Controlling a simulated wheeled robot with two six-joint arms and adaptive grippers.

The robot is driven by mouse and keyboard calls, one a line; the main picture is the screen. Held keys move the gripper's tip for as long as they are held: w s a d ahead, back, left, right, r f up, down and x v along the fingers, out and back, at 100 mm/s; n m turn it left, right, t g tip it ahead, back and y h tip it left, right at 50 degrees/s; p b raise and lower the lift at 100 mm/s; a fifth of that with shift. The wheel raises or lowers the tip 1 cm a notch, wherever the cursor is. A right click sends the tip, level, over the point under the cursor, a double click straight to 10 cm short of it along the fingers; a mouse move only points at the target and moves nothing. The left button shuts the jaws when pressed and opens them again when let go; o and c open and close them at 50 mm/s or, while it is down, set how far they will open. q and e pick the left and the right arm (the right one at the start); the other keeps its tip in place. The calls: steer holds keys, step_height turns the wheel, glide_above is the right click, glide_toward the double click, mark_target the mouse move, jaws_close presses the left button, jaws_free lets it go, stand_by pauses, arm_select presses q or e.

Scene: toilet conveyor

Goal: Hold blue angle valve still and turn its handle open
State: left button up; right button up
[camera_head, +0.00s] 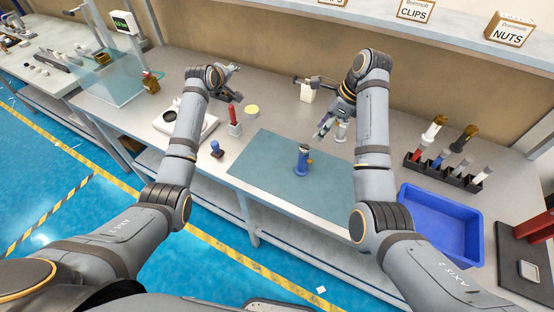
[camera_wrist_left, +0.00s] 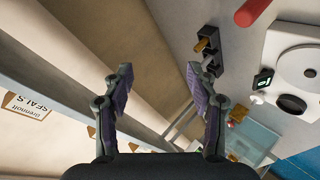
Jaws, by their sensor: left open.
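The blue angle valve (camera_head: 302,158) stands upright on the teal mat (camera_head: 262,165), with a small orange-brown part at its right side. Its handle is too small to make out clearly. My left gripper (camera_head: 234,82) is well behind and left of the valve, over the back of the bench. In the left wrist view my left gripper (camera_wrist_left: 158,82) is open with nothing between its fingers. My right gripper (camera_head: 324,128) is above the back of the mat, behind and right of the valve and apart from it. Its jaw opening is unclear.
A rack (camera_head: 440,172) with several valves stands on the right, behind a blue bin (camera_head: 445,225). A red-handled item (camera_head: 234,122), a dark blue item (camera_head: 216,149) and a white scale-like device (camera_head: 172,122) are on the left. The mat around the valve is clear.

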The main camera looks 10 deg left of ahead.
arm_select(q)
steer(key=s+d+f+n+g+h, duration=0.3)
steer(key=s+d+f+n+h, duration=0.3)
steer(key=s+d+f, duration=0.45)
steer(key=n+g+h, duration=0.3)
steer(key=n+h, duration=0.3)
glide_toward(303, 160)
step_height(303, 160, down, 2)
steer(key=w, duration=0.1)
steer(key=shift+w+d+f, duration=0.15)
steer(key=shift+w+f, duration=0.2)
steer(key=shift+w, duration=0.05)
steer(key=x, duration=0.9)
steer(key=shift+w+d, duration=0.2)
steer(key=shift+d, duration=0.1)
steer(key=shift+c, duration=0.4)
